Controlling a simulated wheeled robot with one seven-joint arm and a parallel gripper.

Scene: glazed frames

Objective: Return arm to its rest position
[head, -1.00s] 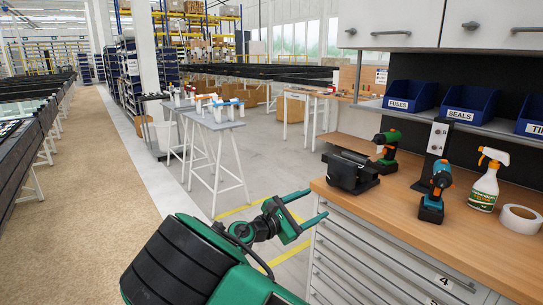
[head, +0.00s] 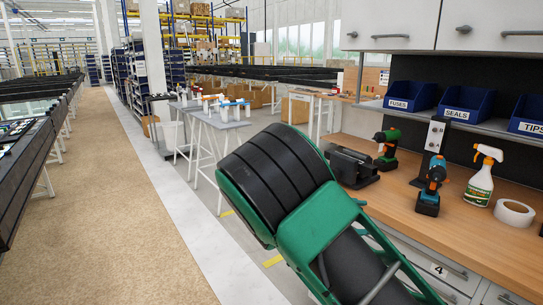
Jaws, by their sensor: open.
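My arm, green with black ribbed covers, fills the lower middle of the head view, in front of the workbench (head: 455,228). Its bulky black section is raised and hides part of the bench's left end and drawers. My gripper's fingertips do not show in the head view; they are hidden behind the arm or out of frame.
On the bench stand a black vise (head: 351,167), a green-and-black drill (head: 387,146), a blue-and-black drill (head: 431,187), a spray bottle (head: 480,178) and a tape roll (head: 514,212). Blue bins (head: 410,95) sit on the shelf above. The tan aisle floor (head: 105,200) at left is clear.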

